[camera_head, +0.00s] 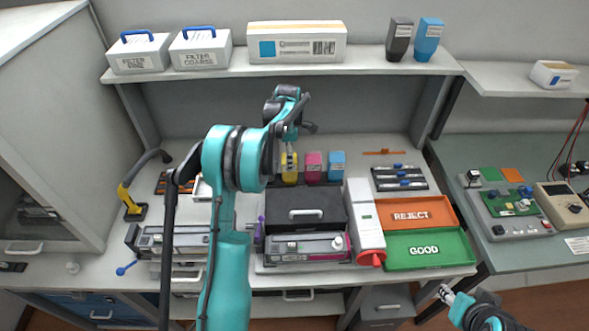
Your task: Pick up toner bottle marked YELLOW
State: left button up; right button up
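The yellow toner bottle (290,176) stands on the bench below the shelf, at the left end of a row with a magenta bottle (313,168) and a blue bottle (336,166). Its label cannot be read and its upper part is partly hidden by my gripper. My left gripper (290,164) points down at the yellow bottle, overlapping its top in this view. Whether its fingers are around the bottle, or open or shut, is too small to tell. My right gripper (447,294) is low at the right, in front of the bench and far from the bottles; its fingers are unclear.
A black printer-like unit (306,207) stands in front of the bottles. A white and red device (364,220), an orange REJECT tray (416,214) and a green GOOD tray (427,250) are right of it. The shelf (370,68) above carries boxes and two bottles.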

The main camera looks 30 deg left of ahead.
aim_at(289, 179)
pick_arm(q)
jog(key=f, duration=0.2)
jog(key=f+b, duration=0.1)
jog(key=f, duration=0.2)
jog(key=f+b, duration=0.1)
jog(key=f, duration=0.2)
jog(key=shift+w+a, duration=0.2)
jog(key=shift+w, duration=0.15)
jog(key=shift+s, duration=0.1)
jog(key=c, duration=1.4)
